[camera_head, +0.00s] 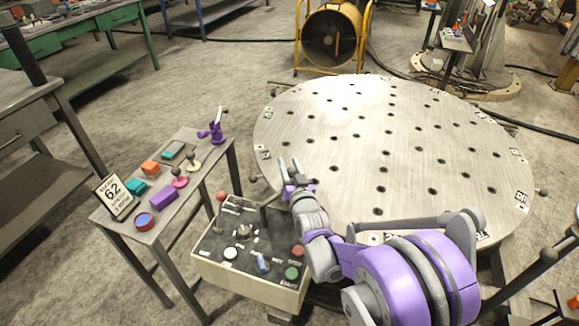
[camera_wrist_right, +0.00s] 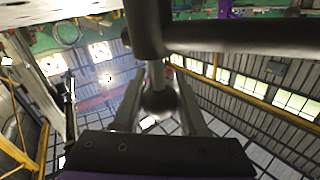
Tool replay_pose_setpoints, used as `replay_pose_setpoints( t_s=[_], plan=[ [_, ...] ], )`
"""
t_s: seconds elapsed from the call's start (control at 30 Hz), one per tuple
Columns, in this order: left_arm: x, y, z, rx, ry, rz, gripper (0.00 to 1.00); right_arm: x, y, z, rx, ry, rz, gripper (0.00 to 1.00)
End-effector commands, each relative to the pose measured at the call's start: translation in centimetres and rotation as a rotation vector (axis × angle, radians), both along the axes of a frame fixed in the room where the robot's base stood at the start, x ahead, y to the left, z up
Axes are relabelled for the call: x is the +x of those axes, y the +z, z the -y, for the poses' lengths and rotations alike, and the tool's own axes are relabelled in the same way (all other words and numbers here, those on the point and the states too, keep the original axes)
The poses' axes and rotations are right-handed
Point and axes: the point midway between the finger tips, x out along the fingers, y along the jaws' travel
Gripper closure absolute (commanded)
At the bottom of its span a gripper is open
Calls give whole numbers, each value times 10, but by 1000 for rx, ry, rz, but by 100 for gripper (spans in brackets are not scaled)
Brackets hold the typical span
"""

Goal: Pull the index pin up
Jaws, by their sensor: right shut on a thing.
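My right gripper (camera_head: 289,168) is by the near left rim of the round steel plate (camera_head: 330,140), behind the control box, with its fingers pointing away. In the right wrist view its two fingers (camera_wrist_right: 160,110) stand on both sides of a dark ball knob (camera_wrist_right: 159,103) and are shut on it. The knob sits on a light stem that runs into a dark cylinder (camera_wrist_right: 148,30); it appears to be the index pin's knob. In the head view the gripper hides the knob. My left gripper is not in view.
A control box (camera_head: 250,285) with levers and buttons stands just in front of the plate. A side table (camera_head: 185,215) with coloured parts and a sign (camera_head: 114,195) reading 62 is to its left. A yellow fan (camera_head: 330,38) stands behind the plate. A dark bar (camera_wrist_right: 240,36) crosses above the knob.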

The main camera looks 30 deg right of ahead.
Motion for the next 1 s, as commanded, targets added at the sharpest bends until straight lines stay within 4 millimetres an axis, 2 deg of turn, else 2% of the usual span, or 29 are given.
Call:
replay_pose_setpoints(
  t_s=[0.03, 0.13, 0.4, 0.43, 0.57, 0.87, 1.0],
  plan=[
    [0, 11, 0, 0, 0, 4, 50, 0, 14, 0, 0, 0, 2, 100],
    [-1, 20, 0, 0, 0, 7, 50, 0, 26, 0, 0, 0, 2, 100],
    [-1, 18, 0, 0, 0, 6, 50, 0, 26, 1, -2, -1, 7, 100],
    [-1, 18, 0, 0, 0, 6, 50, 0, 26, 1, -2, -1, 7, 55],
    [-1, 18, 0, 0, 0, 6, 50, 0, 25, 0, -1, -1, 5, 31],
    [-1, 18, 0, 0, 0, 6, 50, 0, 24, 0, -1, 0, 2, 29],
    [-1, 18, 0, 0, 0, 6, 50, -10, 25, -3, -1, 0, 2, 29]
  ],
)
